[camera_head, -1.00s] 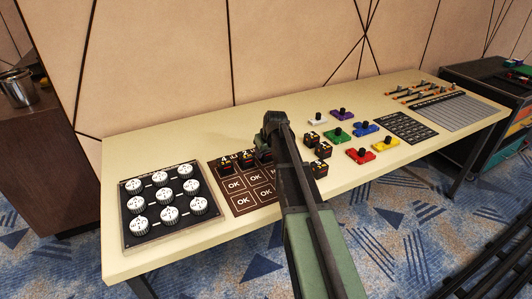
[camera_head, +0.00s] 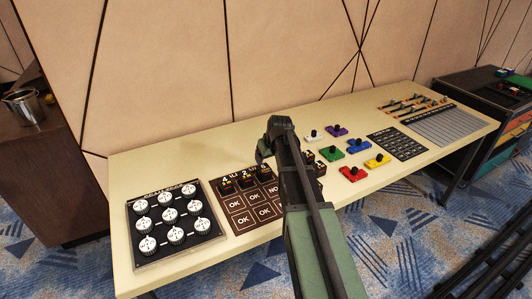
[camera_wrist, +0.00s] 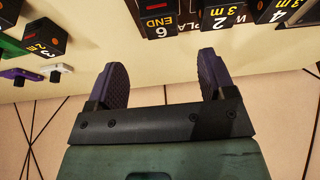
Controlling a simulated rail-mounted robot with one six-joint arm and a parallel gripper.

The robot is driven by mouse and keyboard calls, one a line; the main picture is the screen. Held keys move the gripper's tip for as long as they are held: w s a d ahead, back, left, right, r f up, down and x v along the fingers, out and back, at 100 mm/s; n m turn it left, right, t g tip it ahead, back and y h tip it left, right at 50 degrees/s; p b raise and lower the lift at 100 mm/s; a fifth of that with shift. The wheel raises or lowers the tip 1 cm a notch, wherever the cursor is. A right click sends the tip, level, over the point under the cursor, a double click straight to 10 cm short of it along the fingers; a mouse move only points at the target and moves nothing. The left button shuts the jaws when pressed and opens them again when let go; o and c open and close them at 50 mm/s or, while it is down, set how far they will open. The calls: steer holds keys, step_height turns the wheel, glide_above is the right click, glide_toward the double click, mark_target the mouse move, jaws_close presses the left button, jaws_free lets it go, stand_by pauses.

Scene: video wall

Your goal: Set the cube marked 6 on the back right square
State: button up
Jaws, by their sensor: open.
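The cube marked 6 (camera_wrist: 160,18), black with "END" below the number, shows at the top of the wrist view. It is the right one of three black cubes in the back row of the brown board in the head view (camera_head: 264,174), on the back right square. The cubes marked 2 (camera_wrist: 222,14) and 4 (camera_wrist: 283,10) stand in the same row. My gripper (camera_wrist: 162,80) is open, with nothing between its purple-grey fingers. In the head view my gripper (camera_head: 262,154) hangs above and behind the cube marked 6, apart from it.
The brown board (camera_head: 222,209) shows "OK" squares in front. Other black cubes (camera_head: 319,168) stand to its right, partly behind my arm. Coloured blocks with black knobs (camera_head: 353,174) lie beyond. A panel of white knobs (camera_head: 136,216) lies at left. Bare table lies along the wall.

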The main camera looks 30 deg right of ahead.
steer(key=s+a+g, duration=0.4)
steer(key=s+a, duration=1.7)
steer(key=s, duration=0.2)
steer(key=shift+g, duration=0.3)
